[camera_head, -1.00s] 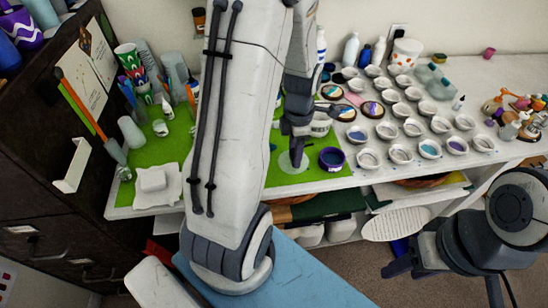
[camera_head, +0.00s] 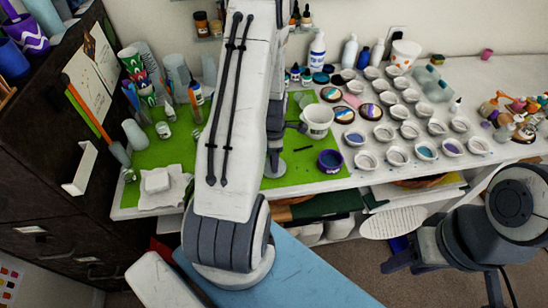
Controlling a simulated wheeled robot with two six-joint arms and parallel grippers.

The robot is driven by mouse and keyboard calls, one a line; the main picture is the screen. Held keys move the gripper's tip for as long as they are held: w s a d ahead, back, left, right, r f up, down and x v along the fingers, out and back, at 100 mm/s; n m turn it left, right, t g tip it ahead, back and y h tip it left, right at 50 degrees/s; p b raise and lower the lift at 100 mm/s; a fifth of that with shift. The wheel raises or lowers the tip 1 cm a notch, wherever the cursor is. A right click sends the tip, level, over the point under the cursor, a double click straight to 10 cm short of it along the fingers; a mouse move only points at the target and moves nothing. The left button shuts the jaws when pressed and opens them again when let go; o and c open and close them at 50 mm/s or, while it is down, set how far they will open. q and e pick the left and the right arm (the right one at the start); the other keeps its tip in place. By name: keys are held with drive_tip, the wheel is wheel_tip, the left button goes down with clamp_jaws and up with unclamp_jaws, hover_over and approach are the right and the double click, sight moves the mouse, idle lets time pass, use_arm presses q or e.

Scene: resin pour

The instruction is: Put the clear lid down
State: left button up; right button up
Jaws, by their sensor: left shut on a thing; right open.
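My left gripper (camera_head: 274,165) is over the green mat (camera_head: 300,172), partly hidden behind my own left arm. It is shut on the clear lid (camera_head: 270,183), which shows only as a faint pale patch just below the fingers. I cannot tell whether the lid touches the mat. A white cup (camera_head: 317,121) with a handle stands on the mat to the right of the gripper. My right gripper (camera_head: 396,262) is open and empty, low in front of the table.
Several small white dishes (camera_head: 397,157) fill the table to the right, some with coloured contents. Bottles (camera_head: 317,50) stand behind. A white block on a cloth (camera_head: 160,185) lies at the mat's left. A dark cabinet (camera_head: 60,190) stands at the left.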

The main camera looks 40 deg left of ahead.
use_arm(q)
drive_tip(key=shift+f, duration=0.1)
drive_tip(key=o, duration=1.3)
drive_tip(key=shift+r, duration=0.25)
wheel_tip(320, 180, up, 12)
drive_tip(key=shift+f+b, duration=0.1)
drive_tip(key=shift+b, duration=1.05)
